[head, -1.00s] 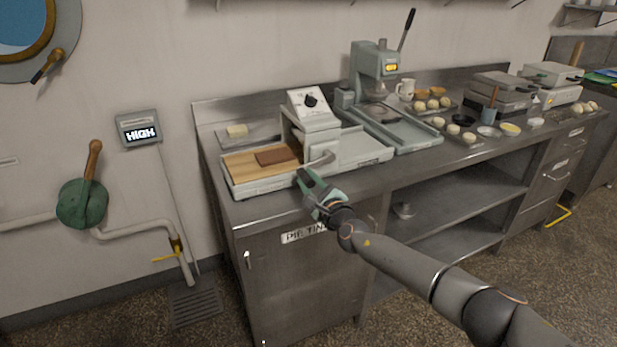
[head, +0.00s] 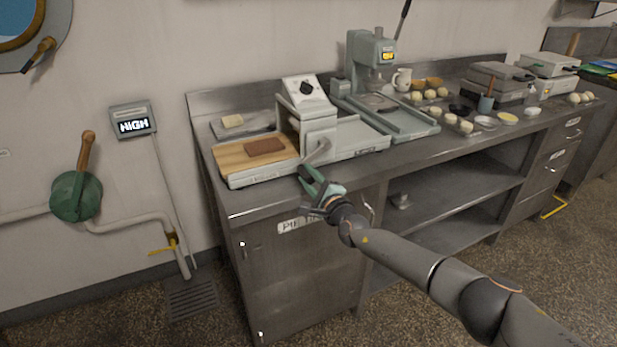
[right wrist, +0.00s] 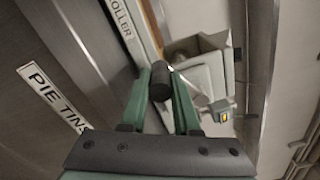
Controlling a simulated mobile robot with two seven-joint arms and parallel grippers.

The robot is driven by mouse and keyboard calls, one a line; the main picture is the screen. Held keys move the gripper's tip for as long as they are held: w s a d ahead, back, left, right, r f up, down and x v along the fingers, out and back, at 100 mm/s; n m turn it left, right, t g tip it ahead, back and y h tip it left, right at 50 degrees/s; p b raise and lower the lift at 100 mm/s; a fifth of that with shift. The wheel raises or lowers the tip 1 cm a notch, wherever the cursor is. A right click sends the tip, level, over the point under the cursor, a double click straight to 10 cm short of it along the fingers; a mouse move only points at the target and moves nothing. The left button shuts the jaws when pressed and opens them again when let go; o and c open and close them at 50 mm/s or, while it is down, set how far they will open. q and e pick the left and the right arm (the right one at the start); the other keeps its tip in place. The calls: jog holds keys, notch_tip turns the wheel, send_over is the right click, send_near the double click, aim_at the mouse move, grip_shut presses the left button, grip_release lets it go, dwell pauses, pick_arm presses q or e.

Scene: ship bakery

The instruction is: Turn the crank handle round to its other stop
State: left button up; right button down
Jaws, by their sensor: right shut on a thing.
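The dough roller (head: 307,118) stands on the steel counter, with a dial on its sloped top and a wooden board in front of its left side. Its grey crank arm (head: 318,152) slants down and left on the front side. My right gripper (head: 312,182) is at the lower end of that arm. In the right wrist view, the dark cylindrical crank handle (right wrist: 160,82) sits between the two green fingers, which are shut on it. In the head view the fingers hide the handle. My left gripper is not in view.
A brown slab lies on the wooden board (head: 232,157). A press (head: 371,65) stands to the right, with trays of dough balls beyond. The cupboard front labelled PIE TINS (head: 297,225) is below the gripper. The floor in front is clear.

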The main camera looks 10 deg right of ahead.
jog(key=shift+f, duration=0.1)
jog(key=c, duration=1.1)
grip_release()
jog(key=o, duration=0.4)
jog(key=shift+o, duration=0.2)
jog(key=shift+s+d+p, duration=0.2)
jog(key=shift+s+p, duration=0.15)
jog(key=shift+p, duration=0.25)
jog(key=p+v, duration=0.3)
jog(key=shift+s+d+r, duration=0.1)
jog(key=shift+s+r, duration=0.1)
jog(key=shift+s, duration=0.05)
jog(key=p, duration=0.3)
send_near(314, 182)
jog(key=shift+w+f, duration=0.2)
